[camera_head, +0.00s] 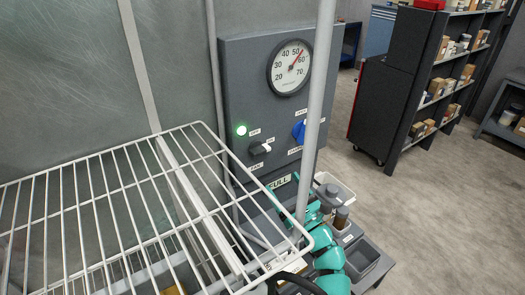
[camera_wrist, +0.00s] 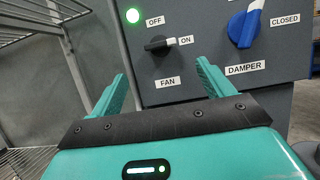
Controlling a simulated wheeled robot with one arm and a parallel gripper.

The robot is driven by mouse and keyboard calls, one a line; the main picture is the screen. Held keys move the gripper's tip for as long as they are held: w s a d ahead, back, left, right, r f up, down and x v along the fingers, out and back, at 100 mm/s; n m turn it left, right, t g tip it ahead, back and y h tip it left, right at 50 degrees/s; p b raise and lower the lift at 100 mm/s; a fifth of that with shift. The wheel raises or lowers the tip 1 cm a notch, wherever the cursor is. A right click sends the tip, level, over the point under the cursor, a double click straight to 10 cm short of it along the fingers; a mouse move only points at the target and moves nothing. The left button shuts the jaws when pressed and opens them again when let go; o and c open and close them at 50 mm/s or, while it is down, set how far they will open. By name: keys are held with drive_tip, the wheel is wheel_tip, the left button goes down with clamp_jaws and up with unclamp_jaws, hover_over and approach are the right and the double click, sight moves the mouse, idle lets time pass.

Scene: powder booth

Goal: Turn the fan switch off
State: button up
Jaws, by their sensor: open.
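The fan switch (camera_wrist: 158,45) is a small black knob on a grey control panel (camera_wrist: 205,75), above the label FAN. Its white pointer end is at the ON label, with OFF marked above. A green lamp (camera_wrist: 132,15) beside it is lit. In the head view the switch (camera_head: 260,149) sits low on the panel, left of a grey post. My teal gripper (camera_wrist: 162,78) is open and empty. In the wrist view its two fingers stand below the switch, one to either side, apart from it. In the head view the post partly hides my gripper.
A blue damper knob (camera_wrist: 245,27) is right of the switch. A round gauge (camera_head: 289,67) is above. A vertical grey post (camera_head: 318,100) and a white wire rack (camera_head: 110,205) stand in front of the panel. A grey bin (camera_head: 361,258) and bottle (camera_head: 341,217) are below.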

sight(260, 150)
drive_tip(key=p+x, duration=0.2)
drive_tip(key=x, duration=1)
drive_tip(key=shift+w, duration=0.15)
drive_tip(key=shift+a, duration=0.1)
drive_tip(key=c, duration=1)
